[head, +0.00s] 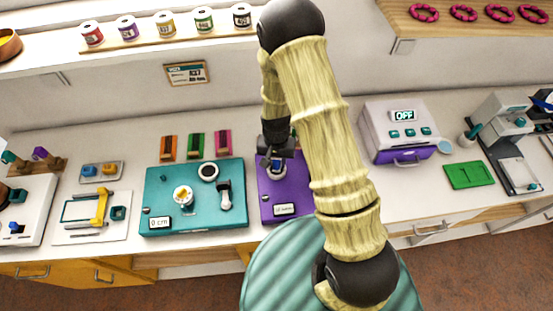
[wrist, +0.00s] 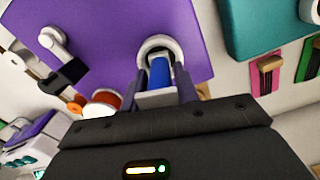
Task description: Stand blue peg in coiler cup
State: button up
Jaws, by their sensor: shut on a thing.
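My gripper (head: 275,158) is lowered over the purple board (head: 268,205), largely beside my pale arm in the head view. In the wrist view, the gripper (wrist: 160,88) is shut on the blue peg (wrist: 158,72), with one finger on each side. The peg's far end lines up with a round white-rimmed cup (wrist: 158,42) on the purple board (wrist: 115,25). I cannot tell how deep the peg reaches into the cup. A pale grey block (wrist: 158,98) shows between the fingers at the near end of the peg.
A teal board (head: 160,222) with a dial and display stands to the left. A white-and-purple machine (head: 398,132) stands to the right.

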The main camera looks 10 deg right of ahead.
jog(key=o, duration=1.1)
jog(key=shift+r+p, duration=2.55)
jog(key=shift+r, duration=1)
